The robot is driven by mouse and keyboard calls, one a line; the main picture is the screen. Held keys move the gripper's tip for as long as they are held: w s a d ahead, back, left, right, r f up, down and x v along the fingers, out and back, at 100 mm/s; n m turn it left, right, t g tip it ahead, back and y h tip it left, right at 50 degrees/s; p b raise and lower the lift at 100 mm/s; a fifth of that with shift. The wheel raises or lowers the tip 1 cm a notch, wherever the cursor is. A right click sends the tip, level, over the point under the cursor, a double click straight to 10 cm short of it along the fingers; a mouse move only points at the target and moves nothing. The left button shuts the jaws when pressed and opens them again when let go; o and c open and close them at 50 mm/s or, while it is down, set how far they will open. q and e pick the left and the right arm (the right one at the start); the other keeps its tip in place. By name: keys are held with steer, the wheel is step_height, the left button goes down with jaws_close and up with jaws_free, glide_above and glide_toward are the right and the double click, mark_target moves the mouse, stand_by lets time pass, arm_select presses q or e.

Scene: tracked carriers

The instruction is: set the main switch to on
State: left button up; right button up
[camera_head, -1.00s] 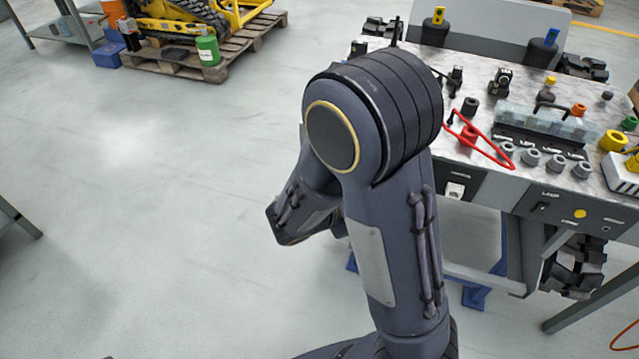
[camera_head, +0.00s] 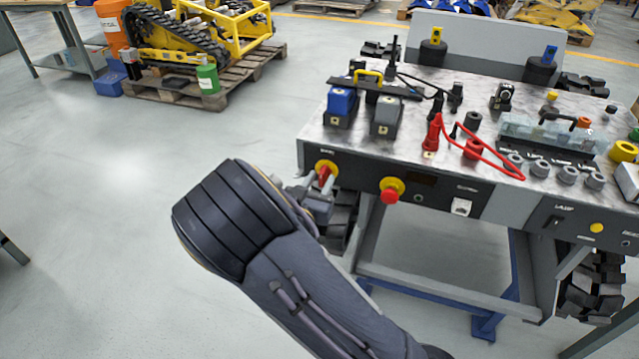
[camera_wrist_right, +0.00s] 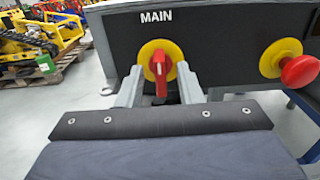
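The main switch is a red handle (camera_wrist_right: 160,72) on a round yellow plate (camera_wrist_right: 152,52), under the label "MAIN" on the dark front panel in the wrist view. The handle hangs vertically. In the head view the main switch (camera_head: 325,172) is at the panel's left end. My right gripper (camera_wrist_right: 159,78) is open, with one finger on each side of the handle and a visible gap on both sides. In the head view the right gripper (camera_head: 313,196) is partly hidden by my own arm. My left gripper is not in view.
A red mushroom button (camera_head: 390,195) on a yellow plate sits right of the switch. The bench top (camera_head: 410,145) above holds a blue block (camera_head: 341,103), a grey block (camera_head: 385,117) and a red cable (camera_head: 490,158).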

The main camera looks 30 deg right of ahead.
steer(key=shift+w+d, duration=0.1)
steer(key=shift+d, duration=0.05)
jaws_close()
